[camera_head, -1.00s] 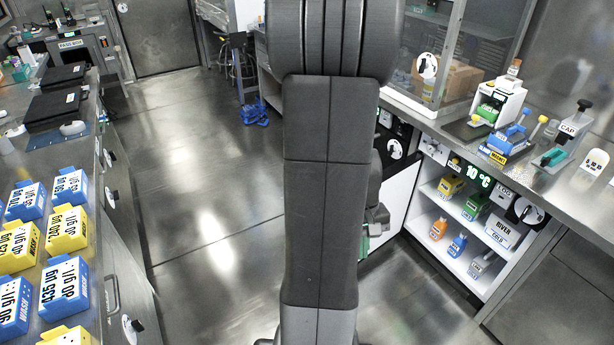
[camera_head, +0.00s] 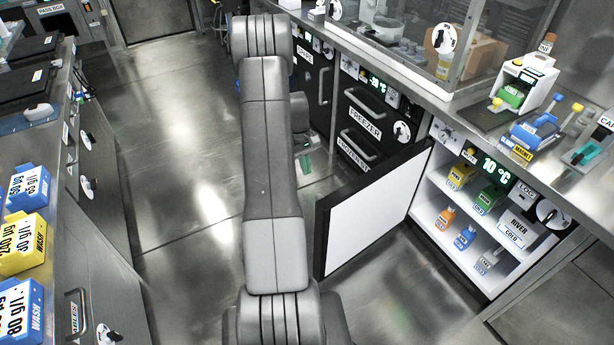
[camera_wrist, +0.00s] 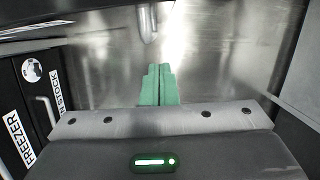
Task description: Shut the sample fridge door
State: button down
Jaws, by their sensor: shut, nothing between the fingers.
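The sample fridge (camera_head: 470,275) stands open at right in the head view, with lit shelves and a 10 °C display. Its door (camera_head: 372,210) stands swung out into the aisle from the fridge's left side, white inner face toward the camera. My gripper (camera_head: 304,166) is left of and beyond the door, partly hidden by my arm. In the wrist view its green fingers (camera_wrist: 158,88) are together with nothing between them. A pale panel at the right edge of the wrist view may be the door; I cannot tell whether anything touches it.
The black freezer (camera_head: 362,125) with bar handles stands left of the fridge, and also shows at left in the wrist view (camera_wrist: 30,100). The counter above (camera_head: 455,100) carries instruments. A left bench (camera_head: 75,205) holds blue and yellow bottles. Floor between is clear.

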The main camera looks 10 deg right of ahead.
aim_at(317, 196)
jog(key=s+f, duration=0.1)
jog(key=f, duration=0.1)
jog(key=s+d+f, duration=0.1)
jog(key=s+f, duration=0.1)
jog(key=f, duration=0.1)
jog(key=s+d+f+p, duration=0.1)
jog(key=s+f, duration=0.1)
jog(key=f, duration=0.1)
jog(key=shift+d+f, duration=0.2)
jog(key=shift+d, duration=0.05)
jog(key=shift+s+d+f, duration=0.1)
jog(key=shift+s+d, duration=0.1)
jog(key=shift+s, duration=0.15)
